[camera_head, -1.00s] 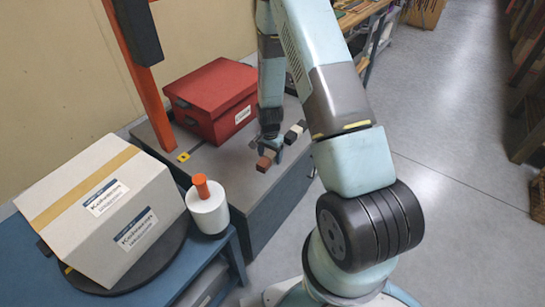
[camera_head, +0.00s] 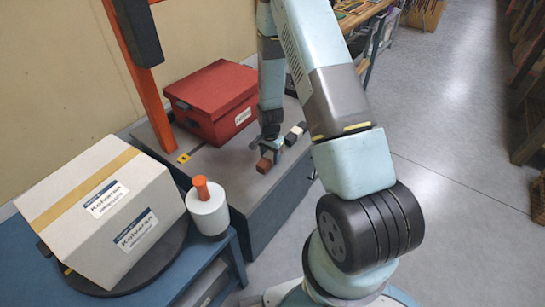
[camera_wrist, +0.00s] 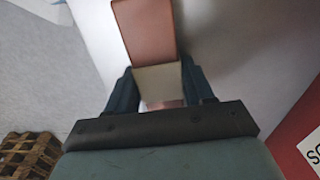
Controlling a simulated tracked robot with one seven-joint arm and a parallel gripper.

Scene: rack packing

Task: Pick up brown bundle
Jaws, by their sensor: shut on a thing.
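The brown bundle (camera_head: 264,165) is a reddish-brown block-shaped piece at the front right of the grey bench top in the head view. In the wrist view the brown bundle (camera_wrist: 146,28) has a pale beige band around its middle and points away from me. My gripper (camera_head: 268,147) is shut on it across the band, and the two dark fingers of my gripper (camera_wrist: 162,90) stand on either side of it. Part of the bundle is hidden by the fingers. I cannot tell whether it touches the bench.
A black bundle with a pale band (camera_head: 295,133) lies just behind and right of my gripper. A red lidded box (camera_head: 208,95) stands to the left. An orange post (camera_head: 140,80), a white cylinder with orange knob (camera_head: 208,212) and a cardboard carton (camera_head: 95,215) are further left.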

